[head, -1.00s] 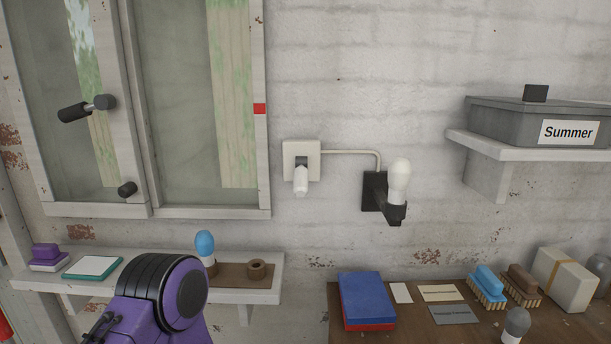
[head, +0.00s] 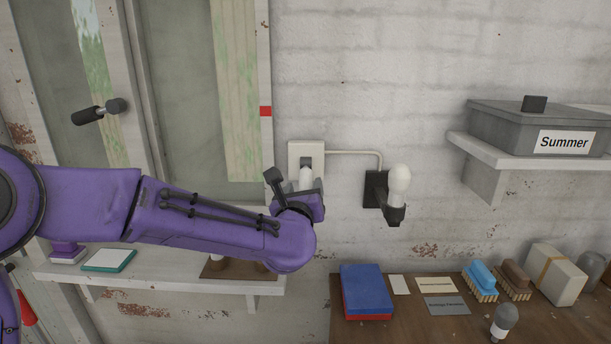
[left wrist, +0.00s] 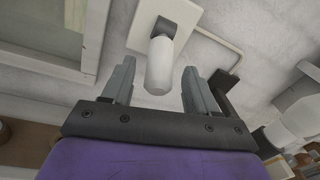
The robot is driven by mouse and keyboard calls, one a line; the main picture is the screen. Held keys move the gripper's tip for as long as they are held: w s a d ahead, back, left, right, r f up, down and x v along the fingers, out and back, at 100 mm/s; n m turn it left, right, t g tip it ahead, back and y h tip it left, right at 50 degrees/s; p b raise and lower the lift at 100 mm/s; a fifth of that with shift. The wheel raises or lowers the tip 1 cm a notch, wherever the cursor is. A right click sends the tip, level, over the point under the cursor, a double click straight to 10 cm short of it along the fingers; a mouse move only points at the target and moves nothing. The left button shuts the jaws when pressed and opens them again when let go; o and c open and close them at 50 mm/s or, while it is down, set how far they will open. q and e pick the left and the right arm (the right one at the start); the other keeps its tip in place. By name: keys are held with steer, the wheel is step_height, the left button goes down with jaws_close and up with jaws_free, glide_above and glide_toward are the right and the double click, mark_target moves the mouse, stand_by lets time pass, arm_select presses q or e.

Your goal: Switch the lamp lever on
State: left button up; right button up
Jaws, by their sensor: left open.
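The lamp lever (head: 306,178) is a white knob hanging down from a cream switch plate (head: 306,152) on the wall. It also shows in the left wrist view (left wrist: 159,68), below the plate (left wrist: 168,14). My left gripper (head: 297,187) is at the lever in the head view. In the left wrist view its two grey fingers (left wrist: 156,85) are open, one on each side of the lever, with gaps on both sides. The lamp (head: 399,180) is a white bulb in a black wall holder, joined to the plate by a cream conduit. My right gripper is not in view.
A window frame (head: 265,60) stands left of the switch. A shelf (head: 470,140) with a grey "Summer" box (head: 535,125) is at the right. A wooden table (head: 400,325) with a blue book (head: 365,288) is below. A white shelf (head: 150,280) lies under my left arm.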

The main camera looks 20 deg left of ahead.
mark_target(305, 183)
arm_select(q)
steer(key=w, duration=0.2)
steer(key=shift+w+a+r+p, duration=0.1)
steer(key=shift+w+a+p, duration=0.15)
steer(key=shift+w+p, duration=0.15)
steer(key=shift+w+a, duration=0.1)
steer(key=shift+w, duration=0.2)
